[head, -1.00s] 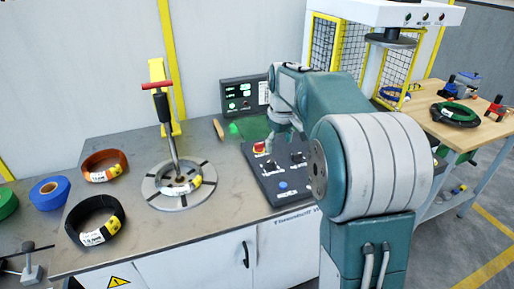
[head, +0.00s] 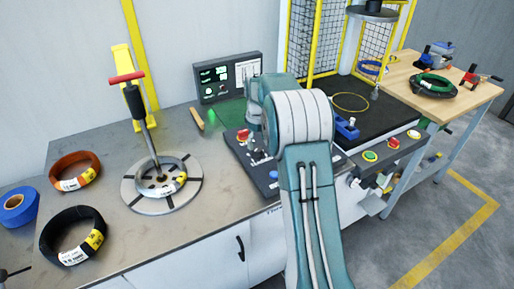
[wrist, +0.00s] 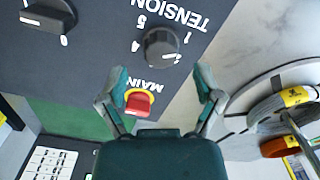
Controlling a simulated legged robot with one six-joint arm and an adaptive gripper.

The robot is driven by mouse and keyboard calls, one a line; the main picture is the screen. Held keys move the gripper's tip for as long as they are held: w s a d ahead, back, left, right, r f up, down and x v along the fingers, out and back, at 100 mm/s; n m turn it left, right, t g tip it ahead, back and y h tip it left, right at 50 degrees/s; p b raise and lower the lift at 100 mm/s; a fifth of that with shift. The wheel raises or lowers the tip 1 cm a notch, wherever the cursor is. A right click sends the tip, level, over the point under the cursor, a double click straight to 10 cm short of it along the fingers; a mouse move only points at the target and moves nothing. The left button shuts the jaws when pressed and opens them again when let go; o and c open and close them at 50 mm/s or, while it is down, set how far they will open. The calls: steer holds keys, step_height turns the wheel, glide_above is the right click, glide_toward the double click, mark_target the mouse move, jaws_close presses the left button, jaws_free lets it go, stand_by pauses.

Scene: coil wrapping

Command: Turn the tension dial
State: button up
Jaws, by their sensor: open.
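The tension dial (wrist: 162,46) is a dark round knob on the black control panel (wrist: 95,50), below the upside-down word TENSION in the wrist view. The numbers 1 and 5 flank it. My gripper (wrist: 161,78) is open and empty, its two fingertips apart on either side of the dial's line and a little short of it in the picture. A red MAIN switch (wrist: 139,101) on a yellow ring shows between the fingers. In the head view, the control panel (head: 266,185) is partly covered by my arm, and the dial and fingertips cannot be made out clearly.
Another black knob (wrist: 48,14) sits on the panel. A winding disc (head: 130,195) with a coil and a red-handled lever stands left of the panel. Orange (head: 75,171) and black (head: 73,235) coils lie further left. A display box (head: 228,76) stands behind.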

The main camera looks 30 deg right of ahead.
mark_target(257, 149)
steer(key=shift+f, duration=1.55)
steer(key=c, duration=1.2)
steer(key=shift+o, duration=0.2)
steer(key=shift+a, duration=0.1)
